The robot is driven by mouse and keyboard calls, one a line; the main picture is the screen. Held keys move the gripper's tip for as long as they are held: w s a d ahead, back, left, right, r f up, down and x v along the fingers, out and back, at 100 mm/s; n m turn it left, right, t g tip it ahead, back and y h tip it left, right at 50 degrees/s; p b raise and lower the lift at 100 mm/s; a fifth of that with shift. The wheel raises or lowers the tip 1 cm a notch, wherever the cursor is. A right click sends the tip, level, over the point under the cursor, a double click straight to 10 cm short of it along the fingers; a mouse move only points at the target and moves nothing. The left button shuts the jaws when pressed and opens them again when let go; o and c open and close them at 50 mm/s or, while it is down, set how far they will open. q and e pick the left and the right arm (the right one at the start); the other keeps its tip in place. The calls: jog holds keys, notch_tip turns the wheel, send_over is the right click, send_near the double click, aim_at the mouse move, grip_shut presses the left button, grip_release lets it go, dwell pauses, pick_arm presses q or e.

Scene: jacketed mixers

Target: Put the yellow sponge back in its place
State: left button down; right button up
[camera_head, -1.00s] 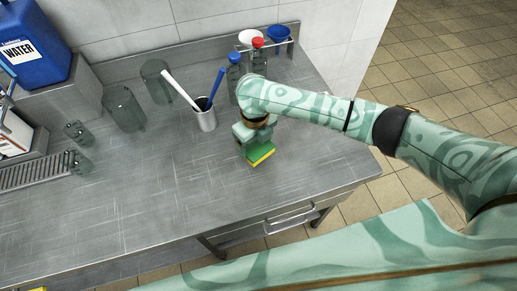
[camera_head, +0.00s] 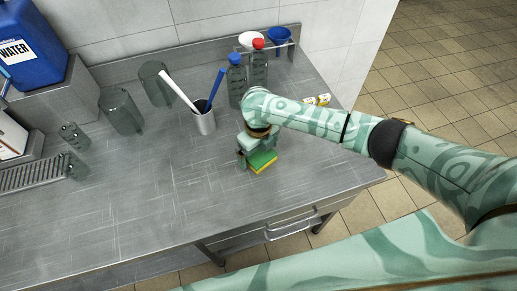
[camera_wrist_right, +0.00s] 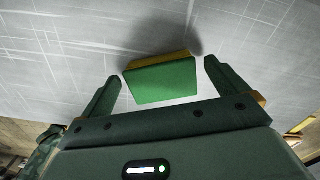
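The sponge (camera_head: 262,162), green on its upper face and yellow below, is over the grey metal worktop (camera_head: 150,195), near its right front part. My right gripper (camera_head: 255,154) is right at it, pointing down. In the right wrist view the sponge (camera_wrist_right: 162,80) lies between the two fingers of the gripper (camera_wrist_right: 163,82), with a clear gap on both sides, so the gripper is open. I cannot tell whether the fingers reach around the sponge or stop above it. My left gripper is not in view.
A grey cup (camera_head: 203,120) holds a white and a blue tool. Behind it are a blue-capped bottle (camera_head: 235,80), a red-capped bottle (camera_head: 259,65) and a blue cup (camera_head: 278,40). Glass vessels (camera_head: 122,110) and a blue water canister (camera_head: 30,45) stand left. The front-left worktop is clear.

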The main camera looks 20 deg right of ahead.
aim_at(259, 153)
notch_tip(259, 153, up, 12)
jog(key=p, duration=0.4)
jog(key=shift+r, duration=0.2)
jog(key=shift+s, duration=0.1)
dwell(0.4)
